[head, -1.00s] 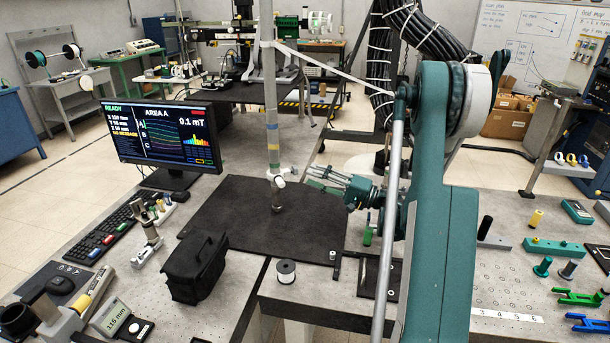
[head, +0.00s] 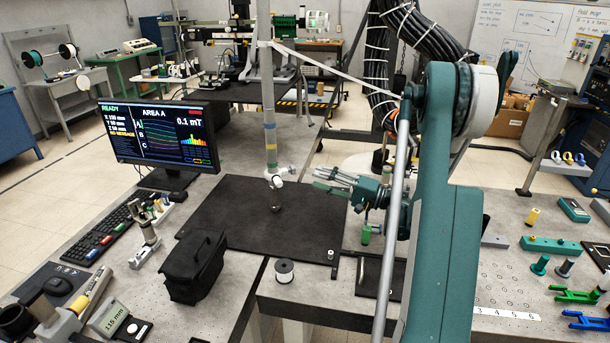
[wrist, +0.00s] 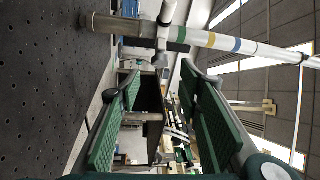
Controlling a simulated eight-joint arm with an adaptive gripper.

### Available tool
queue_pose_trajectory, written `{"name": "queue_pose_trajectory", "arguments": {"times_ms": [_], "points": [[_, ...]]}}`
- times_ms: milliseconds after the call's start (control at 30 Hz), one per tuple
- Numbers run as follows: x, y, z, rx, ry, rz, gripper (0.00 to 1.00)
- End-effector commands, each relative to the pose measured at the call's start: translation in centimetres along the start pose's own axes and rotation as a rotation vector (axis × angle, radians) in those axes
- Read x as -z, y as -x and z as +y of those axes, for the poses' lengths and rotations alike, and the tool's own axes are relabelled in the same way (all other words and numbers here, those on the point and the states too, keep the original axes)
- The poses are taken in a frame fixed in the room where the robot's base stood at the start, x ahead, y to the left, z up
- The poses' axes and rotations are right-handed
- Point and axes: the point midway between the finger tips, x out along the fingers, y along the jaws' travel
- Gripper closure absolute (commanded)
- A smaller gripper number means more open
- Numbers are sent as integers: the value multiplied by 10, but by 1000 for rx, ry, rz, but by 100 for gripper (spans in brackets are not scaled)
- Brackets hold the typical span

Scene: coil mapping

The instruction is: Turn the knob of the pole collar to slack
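The upright pole (head: 269,110) with coloured bands stands on the dark mat. The white pole collar (head: 275,179) sits low on it, below the bands, with its knob (head: 281,184) on the right side. In the wrist view the pole (wrist: 262,47) lies sideways across the top; the collar (wrist: 166,27) and its greyish knob (wrist: 160,60) show beyond the fingertips. My gripper (head: 317,180) is right of the collar, at about its height, apart from it. Its green-padded fingers are open and empty in the wrist view (wrist: 160,90). The knob's turn angle cannot be told.
A dark perforated mat (head: 230,215) lies under the pole. A monitor (head: 160,135) is at left. A pale strap (head: 335,68) runs from the pole's upper part towards my arm.

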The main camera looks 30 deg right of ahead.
Motion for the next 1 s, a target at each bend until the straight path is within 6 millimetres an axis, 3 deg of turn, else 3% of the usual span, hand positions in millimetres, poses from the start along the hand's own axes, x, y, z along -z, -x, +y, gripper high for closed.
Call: {"name": "queue_pose_trajectory", "arguments": {"times_ms": [500,700,1000], "points": [[26,-42,-13,-240,-377,-288,64],[30,-47,-19,-323,-483,-347,64],[30,-47,-19,-339,-502,-356,64]]}}
